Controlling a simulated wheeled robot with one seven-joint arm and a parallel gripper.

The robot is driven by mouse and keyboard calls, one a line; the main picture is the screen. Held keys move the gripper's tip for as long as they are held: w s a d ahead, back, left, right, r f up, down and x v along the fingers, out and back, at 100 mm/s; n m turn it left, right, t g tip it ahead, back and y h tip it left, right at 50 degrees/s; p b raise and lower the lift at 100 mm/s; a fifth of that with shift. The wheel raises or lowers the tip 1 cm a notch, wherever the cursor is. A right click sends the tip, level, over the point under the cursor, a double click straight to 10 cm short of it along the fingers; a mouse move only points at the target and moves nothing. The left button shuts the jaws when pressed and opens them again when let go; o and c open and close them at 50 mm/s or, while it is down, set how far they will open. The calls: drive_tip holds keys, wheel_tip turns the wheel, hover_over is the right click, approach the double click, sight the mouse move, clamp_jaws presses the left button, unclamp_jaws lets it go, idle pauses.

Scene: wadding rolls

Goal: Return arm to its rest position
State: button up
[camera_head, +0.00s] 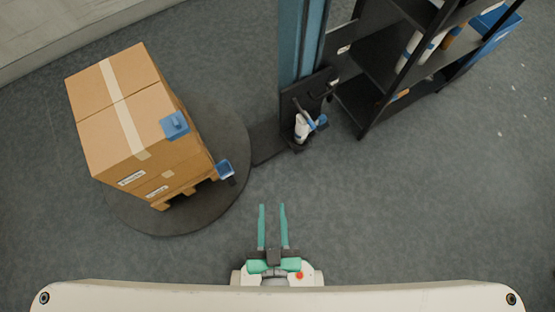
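My gripper (272,228) shows at the bottom middle of the head view, close in front of my pale body. Its two green fingers point away from me and stand apart with bare floor visible between them. It is open and holds nothing. Most of the arm behind it is hidden.
Taped cartons (110,90) with blue pieces at their right corners stand on a pallet on a dark round turntable (228,130) at left. A blue wrapping column (300,45) stands behind. A black shelf rack (385,65) with rolls is upper right. The floor at right is clear.

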drive_tip(key=s+r, duration=0.1)
drive_tip(key=s+d+r, duration=0.1)
drive_tip(key=shift+s+d+r+m+h, duration=0.25)
drive_tip(key=shift+s+m+h, duration=0.05)
drive_tip(key=shift+h, duration=0.1)
